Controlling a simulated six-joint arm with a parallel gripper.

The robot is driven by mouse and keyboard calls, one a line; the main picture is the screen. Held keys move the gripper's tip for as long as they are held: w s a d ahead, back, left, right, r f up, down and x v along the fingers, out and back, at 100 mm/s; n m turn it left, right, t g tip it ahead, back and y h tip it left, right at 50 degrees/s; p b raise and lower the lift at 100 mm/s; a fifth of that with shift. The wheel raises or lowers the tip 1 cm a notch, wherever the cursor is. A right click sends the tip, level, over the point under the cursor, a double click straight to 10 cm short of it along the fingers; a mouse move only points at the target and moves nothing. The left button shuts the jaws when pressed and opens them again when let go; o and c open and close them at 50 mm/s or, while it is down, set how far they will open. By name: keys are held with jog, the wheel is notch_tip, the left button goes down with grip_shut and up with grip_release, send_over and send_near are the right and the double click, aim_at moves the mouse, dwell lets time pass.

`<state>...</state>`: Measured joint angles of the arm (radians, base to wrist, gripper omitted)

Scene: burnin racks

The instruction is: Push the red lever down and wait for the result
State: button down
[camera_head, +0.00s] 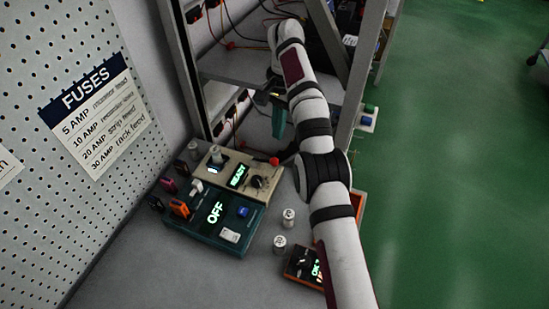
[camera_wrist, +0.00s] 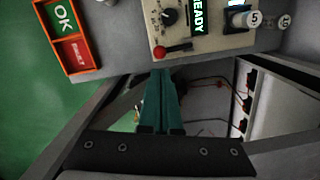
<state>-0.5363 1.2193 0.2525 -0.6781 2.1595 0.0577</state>
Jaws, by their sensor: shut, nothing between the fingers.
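The red lever (camera_head: 273,161) sticks out from the edge of a beige panel (camera_head: 229,169) with a lit READY display. My gripper (camera_wrist: 162,72) has teal fingers, shut together and empty. Its tips appear just below the red knob in the wrist view; I cannot tell whether they touch it. In the head view my gripper (camera_head: 279,136) hangs just above the lever in the picture.
A teal unit reading OFF (camera_head: 214,217) stands in front of the beige panel. Small numbered cylinders (camera_head: 288,218) stand on the bench. An orange tray with an OK label (camera_wrist: 61,17) lies nearby. Metal rack posts (camera_head: 177,70) and cables stand behind my arm.

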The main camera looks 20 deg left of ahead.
jog(key=shift+s+a+f, duration=0.1)
jog(key=shift+s+f, duration=0.05)
jog(key=shift+f, duration=1.6)
jog(key=shift+s+f, duration=0.15)
jog(key=shift+f, duration=1.6)
notch_tip(320, 180, down, 2)
jog(key=shift+f, duration=0.1)
notch_tip(320, 180, up, 8)
jog(key=shift+w+f, duration=0.25)
jog(key=shift+w, duration=0.1)
